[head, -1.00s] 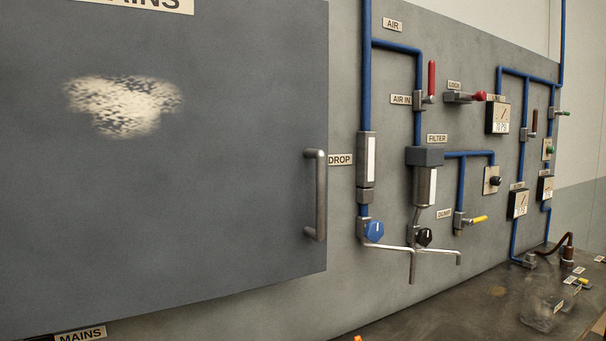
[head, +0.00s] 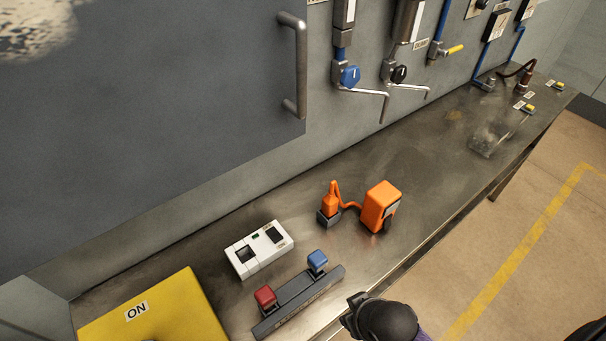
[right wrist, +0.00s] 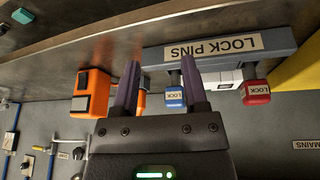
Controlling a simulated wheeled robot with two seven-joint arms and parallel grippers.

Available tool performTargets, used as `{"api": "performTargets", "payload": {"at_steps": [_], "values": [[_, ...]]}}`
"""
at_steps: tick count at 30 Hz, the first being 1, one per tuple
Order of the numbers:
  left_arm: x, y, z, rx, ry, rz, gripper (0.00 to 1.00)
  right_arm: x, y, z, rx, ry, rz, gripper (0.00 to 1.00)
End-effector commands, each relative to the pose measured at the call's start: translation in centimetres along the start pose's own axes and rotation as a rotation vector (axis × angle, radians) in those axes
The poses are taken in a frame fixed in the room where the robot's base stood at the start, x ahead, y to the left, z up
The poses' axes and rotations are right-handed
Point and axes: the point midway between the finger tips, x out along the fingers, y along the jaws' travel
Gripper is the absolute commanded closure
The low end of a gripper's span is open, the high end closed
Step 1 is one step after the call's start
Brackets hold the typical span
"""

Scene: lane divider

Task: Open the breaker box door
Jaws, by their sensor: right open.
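The grey breaker box door (head: 170,130) fills the upper left of the head view and looks shut. Its vertical metal handle (head: 299,65) is near the door's right edge. My right gripper (right wrist: 160,85) shows in the right wrist view with its two purple fingers apart and nothing between them. Beyond its fingers is the table with a LOCK PINS rack (right wrist: 215,48). In the head view a dark part of my right arm shows at the bottom edge, well below the handle. My left gripper is not in view.
The metal table (head: 400,170) holds the rack (head: 300,300) with red and blue locks, a white device (head: 259,249), an orange unit (head: 381,206) and a yellow ON box (head: 155,315). Pipes and valves, including a blue knob (head: 349,76), are right of the handle.

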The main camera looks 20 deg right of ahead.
Motion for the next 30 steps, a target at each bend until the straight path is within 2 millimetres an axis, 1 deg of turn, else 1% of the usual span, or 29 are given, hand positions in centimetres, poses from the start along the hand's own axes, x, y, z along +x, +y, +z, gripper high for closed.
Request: {"api": "performTargets", "payload": {"at_steps": [1,2,3,5,6,7,9,12,15,17,20,22,27,30], "values": [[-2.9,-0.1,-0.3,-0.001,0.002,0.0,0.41,-4.9,1.3,-3.7,-0.004,0.091,0.016,0.43],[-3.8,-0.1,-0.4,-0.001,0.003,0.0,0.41,-7.2,2.1,-6.0,-0.006,0.164,0.024,0.43],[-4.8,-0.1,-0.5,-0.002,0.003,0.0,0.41,-10.3,3.3,-9.3,-0.015,0.286,0.029,0.43],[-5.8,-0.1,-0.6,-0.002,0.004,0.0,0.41,-14.7,4.8,-14.8,-0.039,0.517,0.008,0.43],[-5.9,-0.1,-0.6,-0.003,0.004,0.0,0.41,-17.5,5.5,-18.3,-0.062,0.678,-0.033,0.43],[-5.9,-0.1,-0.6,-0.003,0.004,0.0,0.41,-19.3,5.8,-20.4,-0.08,0.785,-0.074,0.43],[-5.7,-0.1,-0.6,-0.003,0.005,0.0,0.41,-23.1,6.2,-24.0,-0.116,0.972,-0.178,0.43],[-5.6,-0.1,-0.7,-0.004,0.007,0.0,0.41,-27.1,6.4,-26.6,-0.159,1.125,-0.304,0.43],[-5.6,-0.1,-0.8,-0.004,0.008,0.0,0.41,-29.0,6.3,-27.5,-0.179,1.186,-0.369,0.43],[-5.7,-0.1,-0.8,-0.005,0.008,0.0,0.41,-29.2,6.2,-27.9,-0.178,1.195,-0.381,0.43],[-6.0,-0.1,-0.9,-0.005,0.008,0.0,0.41,-29.1,5.9,-28.9,-0.175,1.2,-0.379,0.43],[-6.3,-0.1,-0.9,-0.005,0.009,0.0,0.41,-28.8,5.4,-29.9,-0.179,1.201,-0.381,0.43],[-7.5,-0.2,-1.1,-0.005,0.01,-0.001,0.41,-27.7,4.1,-32.9,-0.176,1.197,-0.38,0.43],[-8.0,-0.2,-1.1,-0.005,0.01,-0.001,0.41,-27.1,3.3,-34.4,-0.18,1.195,-0.381,0.43]]}}
